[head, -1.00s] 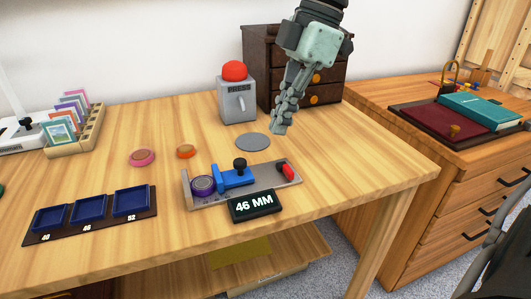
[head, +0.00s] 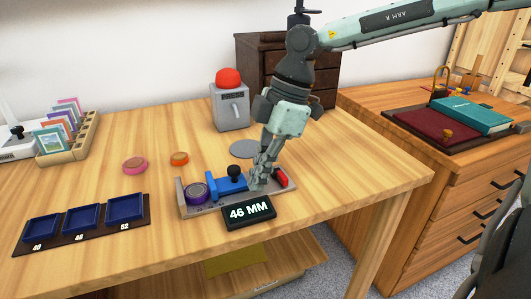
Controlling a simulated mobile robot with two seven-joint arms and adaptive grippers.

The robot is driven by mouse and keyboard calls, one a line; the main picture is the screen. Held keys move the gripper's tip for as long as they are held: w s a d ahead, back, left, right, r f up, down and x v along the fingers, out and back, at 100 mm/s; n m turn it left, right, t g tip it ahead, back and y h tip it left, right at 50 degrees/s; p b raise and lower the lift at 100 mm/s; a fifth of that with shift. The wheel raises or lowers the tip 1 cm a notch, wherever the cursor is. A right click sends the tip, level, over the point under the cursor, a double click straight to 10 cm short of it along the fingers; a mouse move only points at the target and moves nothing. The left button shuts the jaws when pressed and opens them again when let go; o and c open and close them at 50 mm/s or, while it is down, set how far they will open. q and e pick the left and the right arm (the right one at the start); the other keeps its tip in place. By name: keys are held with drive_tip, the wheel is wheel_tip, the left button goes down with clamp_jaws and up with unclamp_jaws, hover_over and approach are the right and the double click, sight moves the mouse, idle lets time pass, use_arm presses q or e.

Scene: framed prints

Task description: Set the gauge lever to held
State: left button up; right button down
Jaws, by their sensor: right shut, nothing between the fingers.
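The gauge (head: 215,208) is a grey tray-like fixture on the wooden table, with a blue slider (head: 227,185) topped by a black knob and a purple ring (head: 196,193) at its left end. A red lever (head: 281,179) sits at its right end, partly hidden by my gripper. A black display (head: 249,211) in front reads 46 MM. My right gripper (head: 258,184) is shut and empty, pointing down over the gauge between the black knob and the red lever. I cannot tell whether it touches the gauge. My left gripper is not in view.
A grey press (head: 232,108) with a red top stands behind, near a dark drawer cabinet (head: 256,62). Pink (head: 135,166) and orange (head: 179,158) rings lie on the table. A tray with blue compartments marked 40, 46, 52 (head: 144,213) is at front left. The front right tabletop is clear.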

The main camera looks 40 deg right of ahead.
sight(280, 176)
drive_tip(key=d, duration=0.2)
drive_tip(key=shift+s+d+r, duration=0.2)
drive_tip(key=shift+d+r, duration=0.1)
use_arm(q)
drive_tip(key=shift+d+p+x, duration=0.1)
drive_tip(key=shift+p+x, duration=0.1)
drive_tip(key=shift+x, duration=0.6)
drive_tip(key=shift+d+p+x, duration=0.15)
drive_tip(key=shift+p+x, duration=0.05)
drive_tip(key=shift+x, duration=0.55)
use_arm(e)
drive_tip(key=shift+s+d+f, duration=0.1)
drive_tip(key=shift+s+d, duration=0.1)
drive_tip(key=shift+d, duration=0.45)
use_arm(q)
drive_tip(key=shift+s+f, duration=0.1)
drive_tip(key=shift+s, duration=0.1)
